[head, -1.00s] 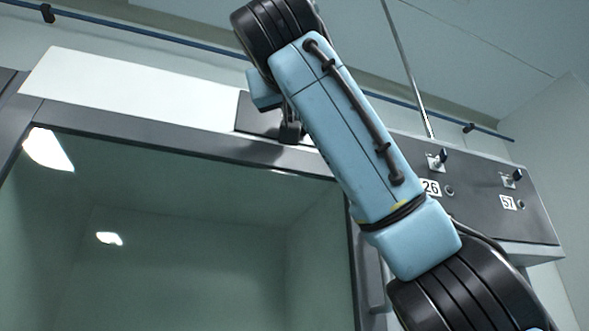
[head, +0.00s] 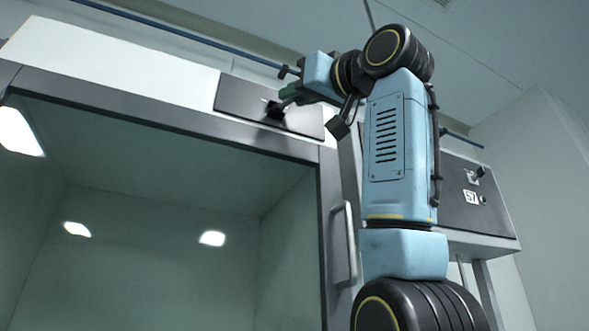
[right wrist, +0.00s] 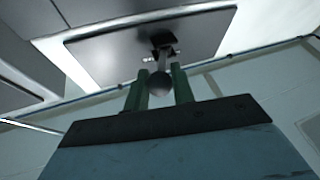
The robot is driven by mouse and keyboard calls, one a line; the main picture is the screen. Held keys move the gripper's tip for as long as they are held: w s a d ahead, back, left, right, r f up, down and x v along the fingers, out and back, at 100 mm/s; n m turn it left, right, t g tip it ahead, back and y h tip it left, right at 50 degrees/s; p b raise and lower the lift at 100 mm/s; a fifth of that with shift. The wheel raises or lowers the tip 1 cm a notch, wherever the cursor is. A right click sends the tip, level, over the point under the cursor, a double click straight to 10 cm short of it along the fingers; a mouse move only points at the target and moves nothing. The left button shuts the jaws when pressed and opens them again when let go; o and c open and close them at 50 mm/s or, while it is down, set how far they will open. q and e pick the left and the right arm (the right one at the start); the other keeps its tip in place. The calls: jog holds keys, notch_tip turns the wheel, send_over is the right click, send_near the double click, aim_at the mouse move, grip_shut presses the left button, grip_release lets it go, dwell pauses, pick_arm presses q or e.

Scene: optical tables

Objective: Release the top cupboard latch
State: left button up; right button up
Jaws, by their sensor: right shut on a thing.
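The top cupboard latch (head: 273,109) is a small dark lever on a dark plate (head: 238,97) above the glass-fronted cupboard. In the right wrist view the latch (right wrist: 160,82) ends in a round dark knob, and a small metal fitting shows behind it. My right gripper (head: 286,96) reaches the latch from the right. In the right wrist view the green fingers of the right gripper (right wrist: 160,86) stand on both sides of the knob and are shut on it. The exact lever angle is hard to tell. My left gripper is not in view.
The cupboard door has a grey frame (head: 150,114) and a vertical handle (head: 349,245) at its right side. A panel with a switch labelled 57 (head: 470,197) is at the right, partly behind my right arm. A blue pipe (head: 190,44) runs along the wall above.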

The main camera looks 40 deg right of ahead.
jog(key=shift+d+n+y, duration=0.3)
jog(key=shift+n+y, duration=0.2)
jog(key=shift+y, duration=0.8)
jog(key=shift+r, duration=0.1)
jog(key=o, duration=1)
jog(key=shift+c, duration=0.2)
jog(key=shift+s+f, duration=0.25)
jog(key=shift+s, duration=0.05)
jog(key=b+v, duration=0.4)
jog(key=v, duration=0.8)
jog(key=shift+s+d+b, duration=0.2)
jog(key=shift+s+b, duration=0.2)
